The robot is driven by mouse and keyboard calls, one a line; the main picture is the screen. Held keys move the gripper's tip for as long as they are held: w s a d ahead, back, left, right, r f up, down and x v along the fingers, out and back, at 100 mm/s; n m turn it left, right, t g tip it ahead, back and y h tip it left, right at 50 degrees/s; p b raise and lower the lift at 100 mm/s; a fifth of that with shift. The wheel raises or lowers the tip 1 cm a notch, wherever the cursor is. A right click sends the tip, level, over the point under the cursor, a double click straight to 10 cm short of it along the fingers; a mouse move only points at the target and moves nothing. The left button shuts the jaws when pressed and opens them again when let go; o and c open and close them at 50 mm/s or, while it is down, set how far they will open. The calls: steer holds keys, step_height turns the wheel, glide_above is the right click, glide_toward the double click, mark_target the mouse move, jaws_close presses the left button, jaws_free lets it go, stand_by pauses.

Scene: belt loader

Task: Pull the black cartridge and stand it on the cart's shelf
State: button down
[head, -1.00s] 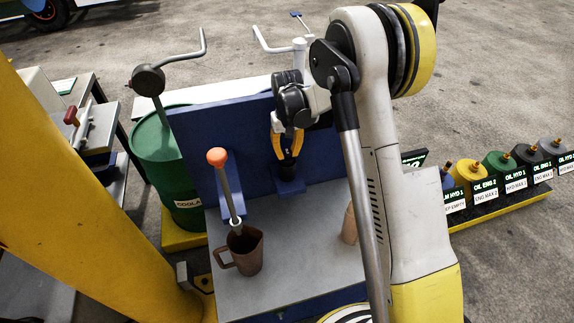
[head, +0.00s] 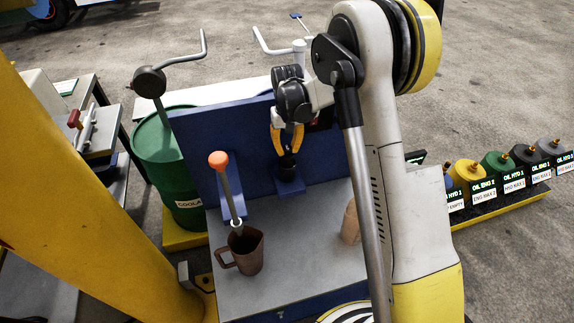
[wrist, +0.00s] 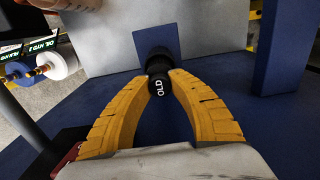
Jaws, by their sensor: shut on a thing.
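The black cartridge (head: 288,170), marked OLD, shows upright between my gripper's fingers at the blue back panel (head: 225,140). It also shows in the wrist view (wrist: 159,87). My gripper (head: 287,153) has yellow fingers shut on it from both sides; they also show in the wrist view (wrist: 164,76). A blue bracket (head: 290,188) lies just below the cartridge. I cannot tell whether the cartridge is still seated in it. The cart's grey shelf (head: 290,290) spreads out in front of the panel.
A brown jug (head: 249,258) stands on the grey shelf, by an orange-knobbed lever (head: 226,185). A tan bottle (head: 350,225) stands to the right, partly behind my arm. The shelf between them is clear. A green drum (head: 165,150) stands at left.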

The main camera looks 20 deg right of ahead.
steer(key=shift+r+p, duration=1.55)
steer(key=shift+r, duration=1.15)
steer(key=shift+s+f, duration=0.1)
